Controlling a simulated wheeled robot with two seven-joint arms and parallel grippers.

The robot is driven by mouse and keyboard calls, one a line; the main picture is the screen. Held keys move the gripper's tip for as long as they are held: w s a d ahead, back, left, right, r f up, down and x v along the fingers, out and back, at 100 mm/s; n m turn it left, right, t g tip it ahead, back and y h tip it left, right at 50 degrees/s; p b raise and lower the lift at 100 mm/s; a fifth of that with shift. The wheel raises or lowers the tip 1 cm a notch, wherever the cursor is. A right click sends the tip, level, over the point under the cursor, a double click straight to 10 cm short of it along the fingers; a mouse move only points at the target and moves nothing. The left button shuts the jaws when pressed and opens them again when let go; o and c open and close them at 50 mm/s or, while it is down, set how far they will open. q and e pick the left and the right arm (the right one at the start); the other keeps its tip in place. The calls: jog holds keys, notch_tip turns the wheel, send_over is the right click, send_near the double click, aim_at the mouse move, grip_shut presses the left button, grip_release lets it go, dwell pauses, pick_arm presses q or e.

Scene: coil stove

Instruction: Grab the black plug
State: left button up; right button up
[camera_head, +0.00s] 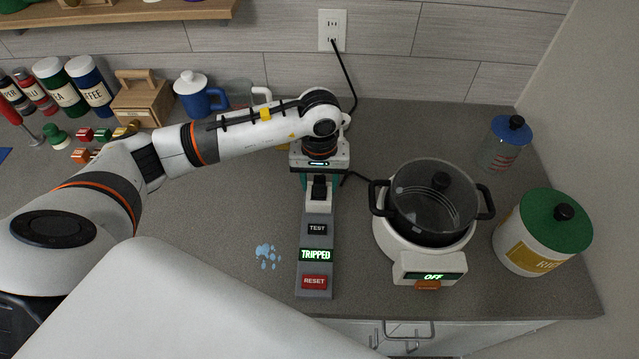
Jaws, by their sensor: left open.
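The black plug (319,187) sits at the far end of a grey strip box (316,268) with TEST and RESET buttons and a lit TRIPPED display. My left gripper (319,178) is right above the plug, pointing down. Its jaws are open, with a finger on each side of the plug; I cannot tell whether they touch it. My wrist hides the far part of the plug and its surroundings. My right gripper does not show.
A coil stove (403,268) reading OFF carries a black lidded pot (436,204) to the right. A black cord (345,75) hangs from the wall outlet (332,30). A puddle (267,255) lies beside the strip.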

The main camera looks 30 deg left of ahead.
pick_arm(q)
jog(key=shift+c, duration=0.2)
jog(key=c, duration=1)
